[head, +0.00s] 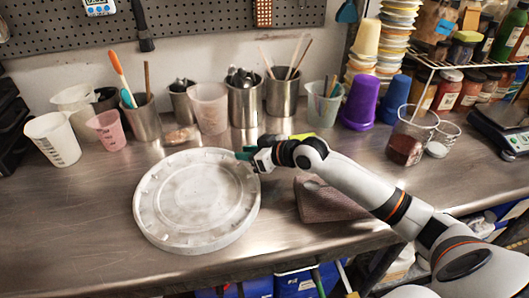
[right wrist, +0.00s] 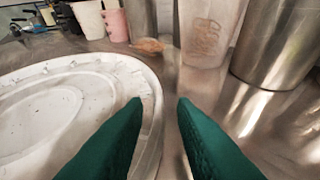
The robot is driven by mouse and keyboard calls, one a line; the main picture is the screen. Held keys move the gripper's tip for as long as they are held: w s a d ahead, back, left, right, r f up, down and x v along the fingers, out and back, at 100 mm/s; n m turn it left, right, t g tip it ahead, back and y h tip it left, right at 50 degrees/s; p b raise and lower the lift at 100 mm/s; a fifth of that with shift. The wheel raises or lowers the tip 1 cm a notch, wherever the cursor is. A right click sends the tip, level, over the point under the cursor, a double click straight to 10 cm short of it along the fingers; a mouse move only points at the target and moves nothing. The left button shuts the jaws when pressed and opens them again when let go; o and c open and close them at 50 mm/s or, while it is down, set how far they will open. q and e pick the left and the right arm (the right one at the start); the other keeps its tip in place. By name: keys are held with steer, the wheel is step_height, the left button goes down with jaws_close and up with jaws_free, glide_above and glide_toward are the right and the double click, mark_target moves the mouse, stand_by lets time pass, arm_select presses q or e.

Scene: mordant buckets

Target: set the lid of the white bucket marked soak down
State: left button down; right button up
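The round white lid (head: 197,200) lies flat on the steel counter, left of the middle in the head view. Its rim (right wrist: 152,105) also shows at the left in the right wrist view. My right gripper (head: 246,155) is at the lid's upper right edge. Its green fingers (right wrist: 160,102) are apart, with a gap between the tips and nothing clasped. The left finger overlaps the rim in the picture; whether it touches, I cannot tell. My left gripper is not in view. I see no bucket marked soak.
Steel cups (head: 245,101), a clear beaker (head: 209,108) and white cups (head: 53,139) stand along the back. A brown folded cloth (head: 328,201) lies right of the lid. Purple cups (head: 361,100) and a jug (head: 405,148) stand further right. The counter's front left is clear.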

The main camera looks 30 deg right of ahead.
steer(key=v, duration=0.8)
steer(key=shift+s+d+b, duration=0.15)
steer(key=shift+b, duration=0.2)
steer(key=shift+s+d+r, duration=0.15)
steer(key=shift+s+r, duration=0.2)
steer(key=shift+s, duration=0.1)
